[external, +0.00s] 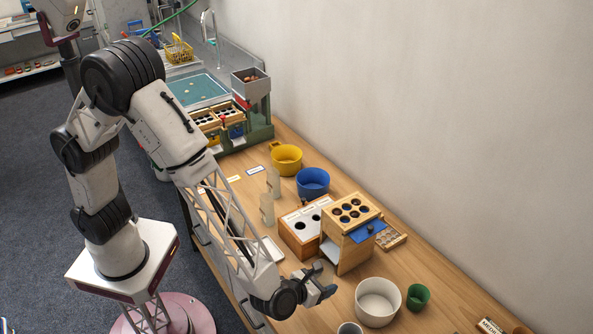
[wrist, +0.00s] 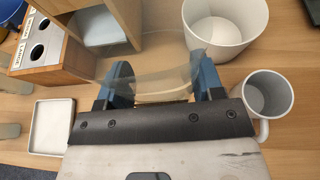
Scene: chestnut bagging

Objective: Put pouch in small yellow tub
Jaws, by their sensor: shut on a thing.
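A clear, see-through pouch (wrist: 158,62) shows between the two blue fingers of my gripper (wrist: 165,82) in the wrist view. My gripper is shut on it, over the front part of the bench. In the external view my gripper (external: 322,288) is low, in front of the wooden box with holes; the pouch is hard to make out there. The small yellow tub (external: 286,162) has a side handle and stands farther back along the bench near the wall, well away from my gripper. I cannot see its bottom.
A blue tub (external: 313,184) stands beside the yellow one. A wooden stand (external: 345,245) with holes is close to my gripper. A white tub (external: 377,305), a green cup (external: 418,297) and a grey mug (wrist: 265,97) are nearby. A white tray (wrist: 50,127) lies at left in the wrist view.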

